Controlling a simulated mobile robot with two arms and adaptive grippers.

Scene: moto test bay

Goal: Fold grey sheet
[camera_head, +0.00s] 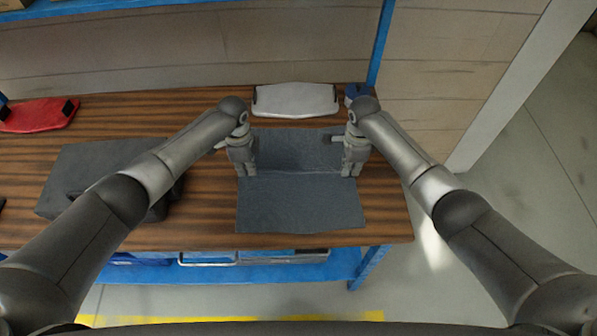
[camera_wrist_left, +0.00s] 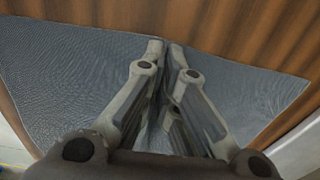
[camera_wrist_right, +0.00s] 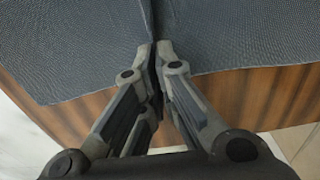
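The grey sheet (camera_head: 300,205) lies on the wooden table. Its front part is flat, and a raised crease runs across its middle between my two grippers. My left gripper (camera_head: 248,172) is at the left edge of the sheet, its fingers closed on the crease; in the left wrist view the fingertips (camera_wrist_left: 166,45) pinch the sheet (camera_wrist_left: 70,75). My right gripper (camera_head: 350,173) is at the right edge; in the right wrist view its fingertips (camera_wrist_right: 157,48) close on the same ridge of the sheet (camera_wrist_right: 80,45). My fingers hide the pinched cloth.
A pale, flat object (camera_head: 295,98) lies behind the sheet, with a small blue item (camera_head: 355,91) beside it. A dark grey item (camera_head: 75,178) lies to the left, under my left arm. A red object (camera_head: 38,115) is at the far left. The table (camera_head: 395,222) ends just right of the sheet.

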